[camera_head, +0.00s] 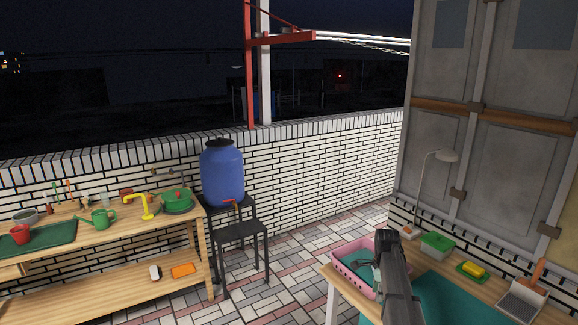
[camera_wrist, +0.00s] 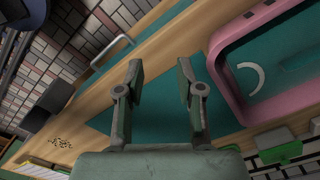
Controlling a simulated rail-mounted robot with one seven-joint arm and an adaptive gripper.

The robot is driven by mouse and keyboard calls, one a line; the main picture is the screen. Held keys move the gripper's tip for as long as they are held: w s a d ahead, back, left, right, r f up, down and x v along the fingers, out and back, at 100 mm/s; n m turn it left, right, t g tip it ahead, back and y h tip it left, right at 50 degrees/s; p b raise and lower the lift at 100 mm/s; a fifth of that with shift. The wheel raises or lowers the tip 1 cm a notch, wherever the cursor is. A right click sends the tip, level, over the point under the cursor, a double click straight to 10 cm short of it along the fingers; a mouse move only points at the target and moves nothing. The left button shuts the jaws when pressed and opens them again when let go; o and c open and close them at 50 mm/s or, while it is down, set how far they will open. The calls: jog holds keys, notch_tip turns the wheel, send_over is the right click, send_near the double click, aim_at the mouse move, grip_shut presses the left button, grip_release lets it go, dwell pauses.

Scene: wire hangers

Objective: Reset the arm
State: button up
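My gripper (camera_wrist: 160,75) is open in the wrist view. Its two fingers are apart with nothing between them, above the teal mat (camera_wrist: 158,118) on the wooden table. In the head view my arm (camera_head: 393,280) reaches up in front of the right-hand table, and its dark end overlaps the pink basket (camera_head: 341,268). The basket also shows in the wrist view (camera_wrist: 222,82), right of the fingers and apart from them.
A green-lidded box (camera_head: 437,243), a yellow sponge (camera_head: 474,269), a dustpan (camera_head: 523,303) and a lamp (camera_head: 446,156) stand right of my arm, near the tall cabinet (camera_head: 500,130). A blue barrel (camera_head: 222,175) and a wooden workbench (camera_head: 110,285) stand left.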

jog(key=s+a+f+n, duration=0.5)
jog(key=s+n, duration=0.1)
jog(key=s, duration=0.3)
jog(key=s+a+f+n, duration=0.4)
jog(key=s+f+n, duration=0.15)
jog(key=s, duration=0.45)
jog(key=s+a+f+n, duration=0.5)
jog(key=s+n, duration=0.2)
jog(key=s, duration=0.2)
jog(key=s+f+g+b, duration=0.6)
jog(key=s+f+b, duration=0.4)
jog(key=s+f, duration=1.8)
jog(key=shift+s+f+g, duration=0.2)
jog(key=shift+s+g, duration=0.2)
jog(key=shift+s, duration=0.65)
